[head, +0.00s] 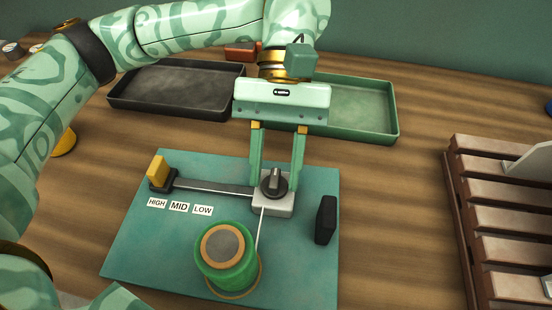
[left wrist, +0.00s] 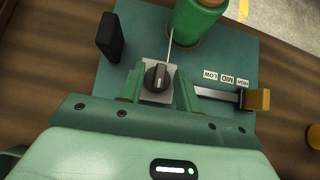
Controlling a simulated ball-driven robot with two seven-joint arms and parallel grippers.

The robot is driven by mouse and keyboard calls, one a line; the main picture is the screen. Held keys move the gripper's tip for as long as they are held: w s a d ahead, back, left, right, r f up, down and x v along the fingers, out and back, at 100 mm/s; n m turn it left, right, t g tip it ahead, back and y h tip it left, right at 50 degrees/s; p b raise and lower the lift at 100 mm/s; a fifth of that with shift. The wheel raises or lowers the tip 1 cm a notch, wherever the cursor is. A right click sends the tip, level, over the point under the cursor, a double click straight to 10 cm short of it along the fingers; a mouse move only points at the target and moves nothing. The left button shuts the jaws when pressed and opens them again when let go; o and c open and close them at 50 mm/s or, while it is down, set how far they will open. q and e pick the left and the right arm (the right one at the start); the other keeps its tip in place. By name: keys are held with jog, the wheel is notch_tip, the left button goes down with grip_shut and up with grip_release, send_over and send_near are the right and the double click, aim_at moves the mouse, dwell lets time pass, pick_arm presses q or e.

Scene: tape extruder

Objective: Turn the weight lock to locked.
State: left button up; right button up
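A dark round knob (head: 274,183) with a raised ridge sits on a light grey block (head: 285,205) on the teal base plate (head: 130,245); it appears to be the weight lock. Its ridge points roughly away from me, toward the back. My left gripper (head: 276,183) points down with its two green fingers apart, one on each side of the knob. In the left wrist view the knob (left wrist: 157,76) shows between the open fingers (left wrist: 158,84); contact cannot be told. A bar runs left from the block to a yellow weight (head: 158,171) beside the HIGH label. My right gripper is not in view.
A green spool (head: 225,262) stands at the plate's front, with a pale strip running to the block. A black upright piece (head: 326,220) stands to the right. Black (head: 125,100) and green (head: 388,137) trays lie behind; a slatted rack (head: 480,205) is at right.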

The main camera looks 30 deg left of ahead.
pick_arm(q)
jog(key=shift+r, duration=0.1)
jog(key=shift+w+r, duration=0.15)
jog(key=shift+w, duration=0.05)
jog(key=p+v, duration=0.2)
jog(key=v, duration=1.3)
jog(key=shift+w+r, duration=0.25)
jog(key=shift+r, duration=0.05)
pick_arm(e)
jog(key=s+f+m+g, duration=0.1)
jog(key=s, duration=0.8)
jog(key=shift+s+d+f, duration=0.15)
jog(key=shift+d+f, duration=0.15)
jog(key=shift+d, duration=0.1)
pick_arm(q)
jog(key=shift+a, duration=0.1)
